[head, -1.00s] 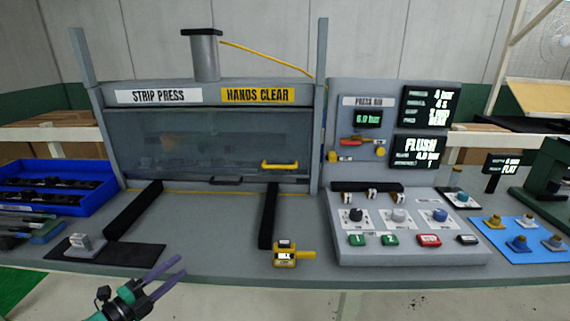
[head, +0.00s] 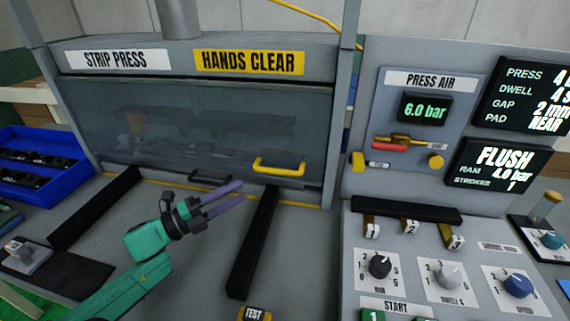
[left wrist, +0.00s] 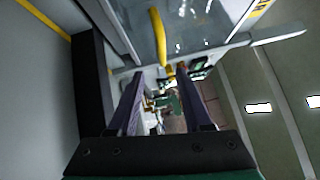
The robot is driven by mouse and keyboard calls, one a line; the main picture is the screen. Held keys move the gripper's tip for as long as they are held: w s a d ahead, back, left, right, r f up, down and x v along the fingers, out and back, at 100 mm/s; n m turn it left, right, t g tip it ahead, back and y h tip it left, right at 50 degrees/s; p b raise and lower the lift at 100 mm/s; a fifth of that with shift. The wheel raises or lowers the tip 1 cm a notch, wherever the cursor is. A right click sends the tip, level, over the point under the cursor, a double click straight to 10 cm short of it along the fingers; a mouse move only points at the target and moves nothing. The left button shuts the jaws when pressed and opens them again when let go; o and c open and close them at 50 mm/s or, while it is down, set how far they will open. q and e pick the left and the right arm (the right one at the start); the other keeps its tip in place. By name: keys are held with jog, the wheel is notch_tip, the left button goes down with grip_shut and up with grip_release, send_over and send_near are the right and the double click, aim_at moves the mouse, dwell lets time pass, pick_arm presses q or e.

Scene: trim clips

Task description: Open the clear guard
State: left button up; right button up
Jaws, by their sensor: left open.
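The clear guard (head: 180,125) is a see-through panel down across the front of the strip press. A yellow handle (head: 278,168) sits at its lower right, and a small black handle (head: 209,177) sits at its bottom edge. My left gripper (head: 240,192) is open and empty in front of the guard, a little left of the yellow handle and apart from it. In the left wrist view the yellow handle (left wrist: 157,35) shows beyond the fingers (left wrist: 158,85), near the guard panel (left wrist: 195,25). My right gripper is not in view.
Two black rails (head: 253,240) run forward from the press over the grey bench. A control panel (head: 440,275) with knobs and buttons stands at the right. A blue bin (head: 75,180) is at the left. The yellow TEST block (head: 254,313) is at the bottom edge.

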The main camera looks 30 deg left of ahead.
aim_at(278, 172)
pick_arm(q)
jog(key=p+x, duration=0.1)
jog(key=x, duration=1.1)
jog(key=shift+w+d+r, duration=0.2)
jog(key=shift+d+r, duration=0.05)
jog(key=shift+d, duration=0.05)
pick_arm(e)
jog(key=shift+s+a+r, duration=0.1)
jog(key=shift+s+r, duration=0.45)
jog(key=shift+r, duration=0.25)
pick_arm(q)
grip_shut()
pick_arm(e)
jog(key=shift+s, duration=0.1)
pick_arm(q)
jog(key=shift+f, duration=0.15)
